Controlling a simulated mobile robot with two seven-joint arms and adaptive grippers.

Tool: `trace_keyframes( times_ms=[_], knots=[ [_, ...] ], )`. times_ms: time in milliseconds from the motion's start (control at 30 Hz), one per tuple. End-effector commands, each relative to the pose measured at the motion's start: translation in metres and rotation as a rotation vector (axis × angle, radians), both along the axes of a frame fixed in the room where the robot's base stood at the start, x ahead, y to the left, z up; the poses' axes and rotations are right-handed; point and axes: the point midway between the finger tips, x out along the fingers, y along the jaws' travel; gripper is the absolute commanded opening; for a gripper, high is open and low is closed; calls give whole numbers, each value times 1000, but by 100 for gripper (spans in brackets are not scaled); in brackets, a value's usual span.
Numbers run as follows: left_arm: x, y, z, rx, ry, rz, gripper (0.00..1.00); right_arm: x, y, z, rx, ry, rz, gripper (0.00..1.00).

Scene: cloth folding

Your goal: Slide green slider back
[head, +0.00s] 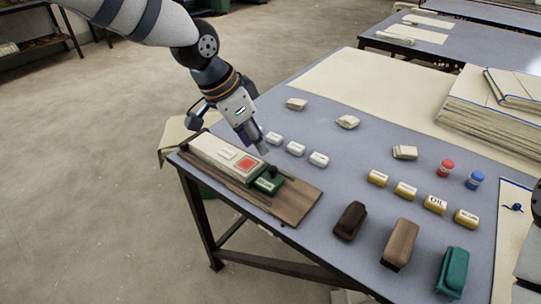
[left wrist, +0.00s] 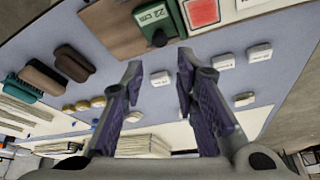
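The green slider (head: 268,184) with a white label and a dark knob sits on a brown wooden board (head: 297,203) at the table's near left edge. It lies at the right end of a cream block (head: 212,150) that bears a red square (head: 245,163). In the left wrist view the green slider (left wrist: 172,16) is at the top, its knob just beyond the fingertips. My left gripper (head: 257,148) is above and behind the slider. In the left wrist view its two fingers (left wrist: 160,65) are apart with nothing between them. My right gripper is not seen.
Several white blocks (head: 296,148) lie just right of the gripper. Several yellow tins (head: 405,190), a red jar (head: 446,168), a blue jar (head: 475,180) and brushes (head: 399,245) stand farther right. Stacked cloth (head: 490,118) is at the back right. The table (head: 335,170) is bare between them.

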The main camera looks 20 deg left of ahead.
Motion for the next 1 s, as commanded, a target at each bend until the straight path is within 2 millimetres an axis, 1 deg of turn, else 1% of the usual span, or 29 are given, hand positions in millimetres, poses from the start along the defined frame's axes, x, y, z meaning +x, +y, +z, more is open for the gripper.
trace_keyframes(
  times_ms=[33, 100, 200, 333, 467, 700, 733, 833, 867, 1000],
  knots=[
    [2, -3, -22, 1, 18, 0, 28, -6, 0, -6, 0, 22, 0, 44],
    [8, -8, -40, 1, 18, 0, 28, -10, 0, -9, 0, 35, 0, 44],
    [14, -15, -62, 1, 17, 1, 28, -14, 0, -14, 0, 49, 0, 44],
    [21, -21, -81, 0, 12, 2, 28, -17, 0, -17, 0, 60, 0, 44],
    [25, -24, -89, -1, 9, 3, 28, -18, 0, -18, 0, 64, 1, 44],
    [26, -24, -89, -1, 5, 3, 28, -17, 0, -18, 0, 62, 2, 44],
    [26, -24, -89, -1, 5, 3, 25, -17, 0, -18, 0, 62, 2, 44],
    [25, -24, -89, -2, 6, 2, 3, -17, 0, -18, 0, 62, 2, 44],
    [25, -24, -89, -2, 6, 2, 0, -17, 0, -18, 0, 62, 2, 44],
    [25, -24, -89, -1, 6, 2, 0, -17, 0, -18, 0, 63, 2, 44]
  ],
)
